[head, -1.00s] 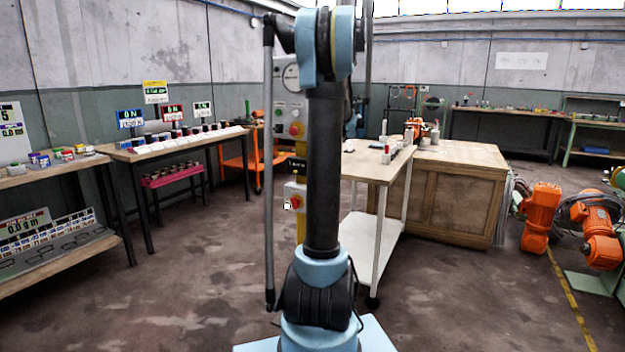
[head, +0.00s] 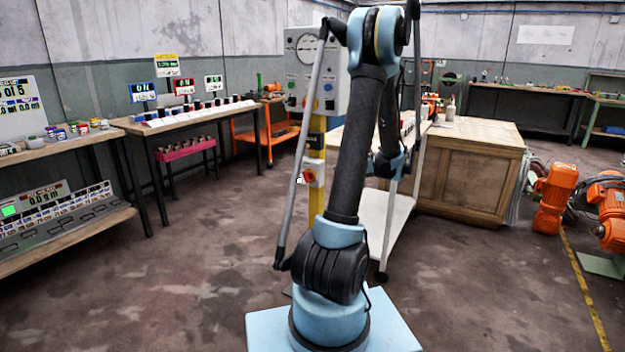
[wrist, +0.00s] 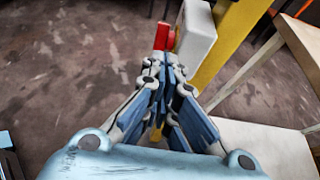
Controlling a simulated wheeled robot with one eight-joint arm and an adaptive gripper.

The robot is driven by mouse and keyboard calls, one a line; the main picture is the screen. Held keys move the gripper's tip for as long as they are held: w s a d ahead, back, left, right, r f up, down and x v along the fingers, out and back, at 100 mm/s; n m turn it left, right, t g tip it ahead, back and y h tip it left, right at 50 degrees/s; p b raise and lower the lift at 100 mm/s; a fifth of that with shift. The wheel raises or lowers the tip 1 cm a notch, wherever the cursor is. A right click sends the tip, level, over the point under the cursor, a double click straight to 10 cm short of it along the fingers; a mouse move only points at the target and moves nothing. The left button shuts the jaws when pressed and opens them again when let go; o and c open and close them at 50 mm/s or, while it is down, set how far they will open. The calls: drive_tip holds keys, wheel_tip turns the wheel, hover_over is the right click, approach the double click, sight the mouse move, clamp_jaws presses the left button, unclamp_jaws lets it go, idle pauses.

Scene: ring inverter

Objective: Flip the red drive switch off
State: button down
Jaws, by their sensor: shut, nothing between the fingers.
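The red drive switch (head: 308,178) is a small red knob on a white box (head: 316,170). The box is fixed to a yellow post (head: 316,200) below a grey control panel (head: 318,68). In the wrist view, the red switch (wrist: 164,36) shows just beyond my fingertips, with its white box (wrist: 196,36) to the right. My gripper (wrist: 164,62) is shut and empty, pointing toward the switch. Whether the fingertips touch the knob cannot be told. The knob's exact position is too small to read. My gripper is not clearly seen in the head view.
A white-shelved trolley (head: 388,220) stands right of the post, and its wooden top (wrist: 305,45) is close in the wrist view. A wooden cabinet (head: 465,178) stands behind it. A bench (head: 190,125) is at the left. Floor left of the post is clear.

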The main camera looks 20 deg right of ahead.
sight(307, 177)
drive_tip(key=shift+s, duration=0.15)
drive_tip(key=shift+f, duration=0.1)
drive_tip(key=x, duration=1.4)
drive_tip(key=shift+r, duration=0.25)
